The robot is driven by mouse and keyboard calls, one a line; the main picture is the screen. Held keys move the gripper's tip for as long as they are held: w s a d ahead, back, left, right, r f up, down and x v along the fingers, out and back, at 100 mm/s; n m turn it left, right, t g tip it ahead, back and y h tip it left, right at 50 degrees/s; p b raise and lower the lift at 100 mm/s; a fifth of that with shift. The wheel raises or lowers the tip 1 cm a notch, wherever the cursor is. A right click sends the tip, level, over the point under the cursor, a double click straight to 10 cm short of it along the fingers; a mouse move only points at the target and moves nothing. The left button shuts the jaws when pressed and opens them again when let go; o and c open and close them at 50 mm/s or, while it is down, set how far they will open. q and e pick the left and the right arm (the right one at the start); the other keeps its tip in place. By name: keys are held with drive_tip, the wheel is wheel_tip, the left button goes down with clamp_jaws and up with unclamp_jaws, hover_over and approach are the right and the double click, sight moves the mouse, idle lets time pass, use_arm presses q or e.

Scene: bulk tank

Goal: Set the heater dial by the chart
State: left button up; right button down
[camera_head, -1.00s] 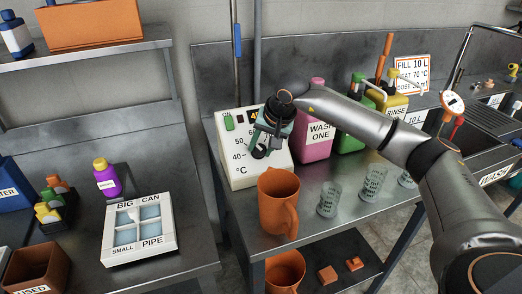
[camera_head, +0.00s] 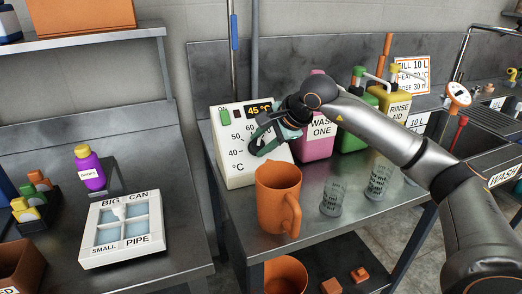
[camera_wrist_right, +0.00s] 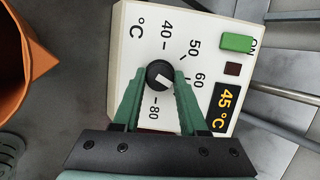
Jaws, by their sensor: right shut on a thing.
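The heater box (camera_head: 234,172) is white and stands on the metal bench, with a dial scale in °C. Its display reads 45 °C in the head view (camera_head: 260,109) and in the right wrist view (camera_wrist_right: 226,107). The round black dial (camera_wrist_right: 159,75) has a white pointer mark; its exact setting is hard to tell. My right gripper (camera_head: 262,146) is at the box front, its green fingers (camera_wrist_right: 158,82) shut on the dial from both sides. The orange-bordered chart (camera_head: 411,76) on the back wall reads fill 10 L, heat 70 °C, dose 30. My left gripper is not in view.
A green ON switch (camera_wrist_right: 236,43) is on the box. An orange jug (camera_head: 276,199) stands close in front of it. Clear measuring cups (camera_head: 333,198) and pink (camera_head: 316,147), green and yellow containers are on the right. A sorting tray (camera_head: 125,232) is on the left bench.

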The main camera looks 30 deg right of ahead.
drive_tip(key=shift+d+f+m+b, duration=0.1)
drive_tip(key=shift+f+m+b, duration=0.1)
drive_tip(key=shift+m+b, duration=0.5)
drive_tip(key=shift+m+t+b, duration=0.4)
drive_tip(key=shift+m+b, duration=0.15)
drive_tip(key=shift+m, duration=0.35)
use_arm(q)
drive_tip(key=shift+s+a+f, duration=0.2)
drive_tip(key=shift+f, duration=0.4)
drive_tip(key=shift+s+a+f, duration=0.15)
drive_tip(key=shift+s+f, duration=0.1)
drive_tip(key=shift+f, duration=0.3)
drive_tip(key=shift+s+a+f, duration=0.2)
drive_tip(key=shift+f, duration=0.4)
use_arm(e)
drive_tip(key=shift+s+r+m, duration=0.1)
drive_tip(key=shift+m, duration=0.4)
drive_tip(key=shift+c, duration=2.2)
unclamp_jaws()
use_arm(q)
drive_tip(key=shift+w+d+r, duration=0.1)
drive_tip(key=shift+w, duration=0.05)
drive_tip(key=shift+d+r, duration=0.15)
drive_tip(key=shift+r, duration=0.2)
use_arm(e)
drive_tip(key=v, duration=1.2)
drive_tip(key=shift+s, duration=0.35)
